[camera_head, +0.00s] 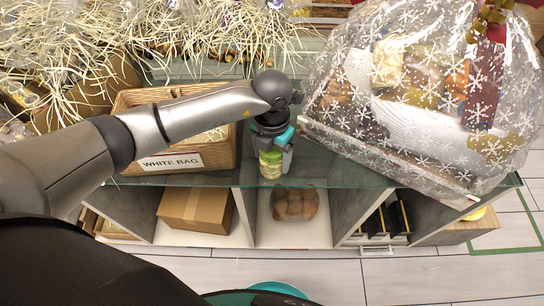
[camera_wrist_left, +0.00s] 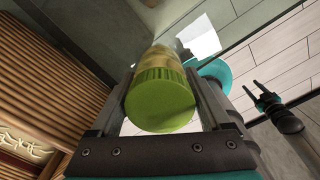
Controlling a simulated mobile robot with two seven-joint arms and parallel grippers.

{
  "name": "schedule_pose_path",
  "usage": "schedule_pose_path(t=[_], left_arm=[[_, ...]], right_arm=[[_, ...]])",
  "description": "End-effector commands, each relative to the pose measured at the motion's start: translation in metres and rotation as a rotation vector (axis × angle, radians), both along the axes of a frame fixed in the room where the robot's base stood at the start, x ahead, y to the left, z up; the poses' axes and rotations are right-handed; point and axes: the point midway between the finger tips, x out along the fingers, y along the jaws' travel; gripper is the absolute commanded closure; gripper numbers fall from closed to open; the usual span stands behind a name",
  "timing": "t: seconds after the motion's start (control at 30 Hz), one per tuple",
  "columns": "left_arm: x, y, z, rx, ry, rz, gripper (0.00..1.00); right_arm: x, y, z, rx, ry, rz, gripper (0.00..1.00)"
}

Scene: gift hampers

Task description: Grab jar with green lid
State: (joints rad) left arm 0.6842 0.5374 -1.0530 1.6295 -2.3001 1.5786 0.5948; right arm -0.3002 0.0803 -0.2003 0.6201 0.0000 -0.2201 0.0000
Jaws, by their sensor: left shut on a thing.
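The jar with the green lid (camera_wrist_left: 158,98) is between the fingers of my left gripper (camera_wrist_left: 165,105) in the left wrist view, its lid facing the camera. In the head view the jar (camera_head: 270,164) shows below my left gripper (camera_head: 272,150), over the front part of the glass counter top. The gripper is shut on the jar. I cannot tell whether the jar touches the glass. In the left wrist view another gripper (camera_wrist_left: 268,98), dark with teal parts, shows at the right, its two fingers apart.
A wicker basket labelled "WHITE BAG" (camera_head: 172,161) stands left of the jar. A snowflake-wrapped hamper (camera_head: 420,105) stands close on the right. Shelves below hold a cardboard box (camera_head: 196,209) and a bag of brown round items (camera_head: 295,205). Floor in front is mostly clear.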

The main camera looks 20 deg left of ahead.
Motion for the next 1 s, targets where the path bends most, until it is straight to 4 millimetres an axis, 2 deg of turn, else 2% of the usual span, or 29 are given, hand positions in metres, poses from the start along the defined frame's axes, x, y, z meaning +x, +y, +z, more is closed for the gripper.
schedule_pose_path(t=[0.07,0.53,0.87,1.0], left_arm=[[0.0,0.0,0.0,0.0,-0.001,0.0,0.46],[0.001,0.0,0.001,0.0,-0.001,0.0,0.99],[0.001,0.0,0.004,-0.001,-0.004,0.0,1.0],[0.002,0.0,0.015,-0.003,-0.005,0.001,1.0]], right_arm=[[0.0,0.0,0.0,0.0,0.0,0.0,0.5],[0.0,0.0,0.0,0.0,0.0,0.0,0.5],[0.0,0.0,0.001,0.0,0.0,-0.001,0.5],[0.0,0.0,0.003,0.0,0.0,-0.001,0.5]])
